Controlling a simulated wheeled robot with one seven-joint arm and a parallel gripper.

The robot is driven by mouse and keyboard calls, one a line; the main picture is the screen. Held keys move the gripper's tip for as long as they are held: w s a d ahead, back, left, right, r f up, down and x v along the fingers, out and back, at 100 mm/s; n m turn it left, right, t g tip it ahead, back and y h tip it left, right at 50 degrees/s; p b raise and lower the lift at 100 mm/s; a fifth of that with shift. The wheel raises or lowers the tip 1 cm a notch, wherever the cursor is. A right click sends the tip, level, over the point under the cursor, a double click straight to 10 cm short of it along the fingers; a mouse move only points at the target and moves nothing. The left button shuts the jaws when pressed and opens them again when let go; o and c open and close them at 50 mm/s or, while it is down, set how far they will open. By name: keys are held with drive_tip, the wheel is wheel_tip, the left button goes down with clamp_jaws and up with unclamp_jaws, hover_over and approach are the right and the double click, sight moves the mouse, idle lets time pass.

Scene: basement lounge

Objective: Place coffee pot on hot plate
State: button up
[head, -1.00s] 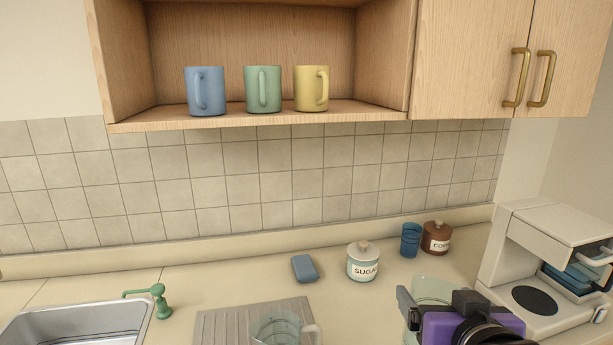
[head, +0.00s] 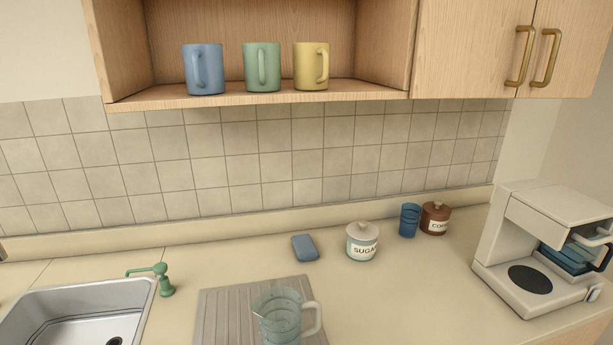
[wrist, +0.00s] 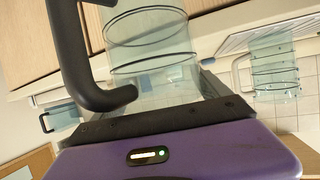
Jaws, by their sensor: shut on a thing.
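The coffee pot (wrist: 150,35), clear glass with dark bands and a black handle (wrist: 72,55), fills the upper middle of the wrist view. My gripper (wrist: 150,98), with its purple body, is shut on it; the exact contact is partly hidden. Neither gripper nor pot shows in the head view now. The hot plate (head: 530,279) is a black disc on the base of the cream coffee maker (head: 490,282), at the right of the counter. The disc is bare.
A glass jug (head: 281,318) stands on the grey drainboard (head: 216,308), right of the sink (head: 60,300). A blue sponge (head: 305,248), sugar jar (head: 362,243), blue cup (head: 409,220) and coffee jar (head: 435,218) line the back. The counter before the coffee maker is clear.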

drive_tip(key=s+f, duration=0.3)
drive_tip(key=f, duration=1)
drive_tip(key=shift+s, duration=0.25)
